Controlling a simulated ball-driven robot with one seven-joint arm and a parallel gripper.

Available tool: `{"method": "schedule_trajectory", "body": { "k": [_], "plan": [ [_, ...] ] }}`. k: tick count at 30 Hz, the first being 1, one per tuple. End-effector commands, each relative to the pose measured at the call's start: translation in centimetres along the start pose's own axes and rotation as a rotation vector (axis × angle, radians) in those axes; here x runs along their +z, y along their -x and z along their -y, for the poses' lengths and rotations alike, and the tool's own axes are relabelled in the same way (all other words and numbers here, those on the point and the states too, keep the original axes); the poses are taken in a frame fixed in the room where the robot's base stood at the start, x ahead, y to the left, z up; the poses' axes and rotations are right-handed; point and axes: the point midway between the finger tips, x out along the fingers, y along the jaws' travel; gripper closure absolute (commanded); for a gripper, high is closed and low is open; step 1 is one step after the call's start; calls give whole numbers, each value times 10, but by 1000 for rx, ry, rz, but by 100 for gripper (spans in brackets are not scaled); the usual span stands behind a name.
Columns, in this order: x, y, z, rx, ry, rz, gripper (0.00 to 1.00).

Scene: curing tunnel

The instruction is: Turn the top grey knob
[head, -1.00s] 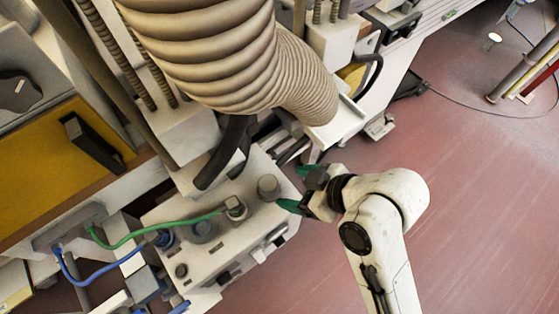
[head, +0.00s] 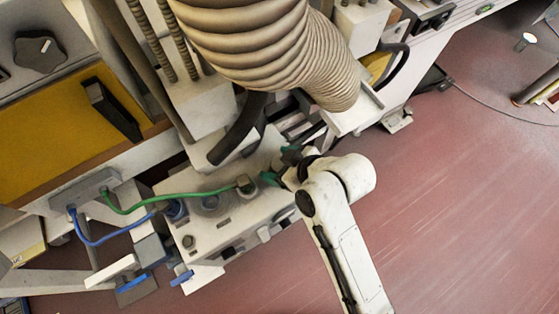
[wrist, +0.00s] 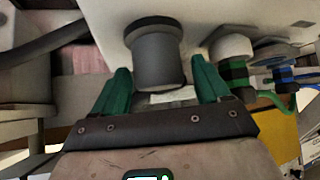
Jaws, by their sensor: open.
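The grey knob (wrist: 157,58) is a short cylinder on a pale box, near the top middle of the wrist view. My gripper (wrist: 161,75) has green fingers and is open, one finger on each side of the knob's near end. I see no clear contact between the fingers and the knob. In the head view my gripper (head: 278,165) is at the upper right end of the pale box (head: 230,236) and hides the knob there.
A green cable (head: 165,198) and a blue cable (head: 105,238) plug in left of my gripper. A ribbed hose (head: 250,45) hangs close above, with a black hose (head: 240,130) beside it. Red floor (head: 440,210) is open on the right.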

Motion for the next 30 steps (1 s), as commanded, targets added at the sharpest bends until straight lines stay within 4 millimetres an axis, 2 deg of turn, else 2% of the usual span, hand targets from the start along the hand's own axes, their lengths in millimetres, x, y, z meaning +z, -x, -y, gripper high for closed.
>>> {"method": "schedule_trajectory", "body": {
  "k": [5,21,30],
  "plan": [
    [0,0,0,0,0,0,25],
    [0,0,0,0,0,0,76],
    [-1,2,0,86,-87,4,76]
  ]
}}
